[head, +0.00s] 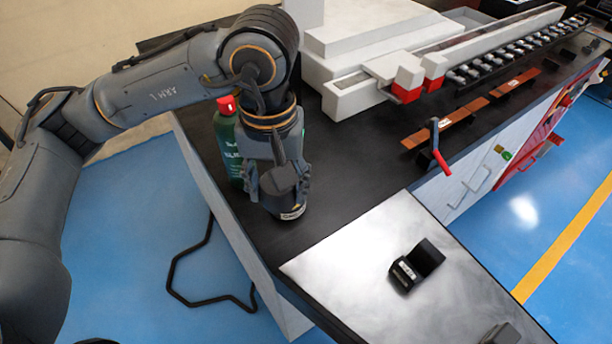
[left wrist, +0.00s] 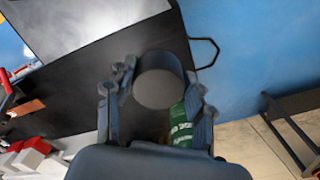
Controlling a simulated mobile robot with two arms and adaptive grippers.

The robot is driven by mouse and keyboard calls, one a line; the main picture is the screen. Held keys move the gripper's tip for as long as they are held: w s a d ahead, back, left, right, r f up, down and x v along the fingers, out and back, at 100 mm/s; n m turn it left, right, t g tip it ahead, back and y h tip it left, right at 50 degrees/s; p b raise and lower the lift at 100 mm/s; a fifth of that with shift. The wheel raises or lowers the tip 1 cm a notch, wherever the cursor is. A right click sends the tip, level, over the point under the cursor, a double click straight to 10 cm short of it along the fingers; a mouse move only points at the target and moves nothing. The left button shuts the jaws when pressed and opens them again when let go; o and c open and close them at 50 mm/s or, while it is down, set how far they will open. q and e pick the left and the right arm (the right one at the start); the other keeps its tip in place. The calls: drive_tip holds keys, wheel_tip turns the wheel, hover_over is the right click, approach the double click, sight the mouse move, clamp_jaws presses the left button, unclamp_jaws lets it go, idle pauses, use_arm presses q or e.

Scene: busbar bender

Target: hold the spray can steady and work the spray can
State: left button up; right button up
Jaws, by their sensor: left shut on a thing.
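My left gripper (head: 280,185) points down over the dark bench top, with its fingers closed around the sides of a dark cylinder (head: 291,206). The cylinder has a pale label near its lower edge in the head view. In the left wrist view its flat round end (left wrist: 158,88) shows between the fingertips (left wrist: 160,80). A green spray can (head: 230,148) with a red cap stands upright on the bench, just left of the gripper and partly hidden by it. In the left wrist view its green label (left wrist: 182,128) shows close beside the right-hand finger. My right gripper is not in view.
A white and grey machine (head: 345,97) with red blocks stands at the back of the bench. A black item (head: 405,274) sits on the silver surface (head: 345,262) in front.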

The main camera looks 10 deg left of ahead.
use_arm(q)
drive_tip(key=shift+s+a+r, duration=0.1)
drive_tip(key=shift+a+r, duration=0.2)
drive_tip(key=shift+a, duration=0.05)
drive_tip(key=shift+a+r, duration=0.15)
drive_tip(key=shift+r, duration=0.05)
drive_tip(key=w+f+p, duration=0.1)
drive_tip(key=w+f, duration=0.1)
drive_tip(key=w, duration=0.2)
drive_tip(key=w+f+p, duration=0.1)
drive_tip(key=w+f, duration=0.2)
drive_tip(key=w, duration=0.2)
drive_tip(key=w+d+f+p, duration=0.1)
drive_tip(key=w+f+p, duration=0.1)
drive_tip(key=w+f, duration=0.1)
drive_tip(key=shift+w+d+f, duration=0.1)
drive_tip(key=shift+w+f, duration=0.1)
drive_tip(key=shift+w, duration=0.5)
drive_tip(key=shift+w+f+p, duration=0.3)
drive_tip(key=shift+w+f, duration=0.1)
drive_tip(key=shift+f, duration=0.15)
wheel_tip(320, 180, down, 2)
drive_tip(key=shift+f+p, duration=0.1)
drive_tip(key=shift+p, duration=0.8)
drive_tip(key=shift+f, duration=0.5)
drive_tip(key=shift+f, duration=0.1)
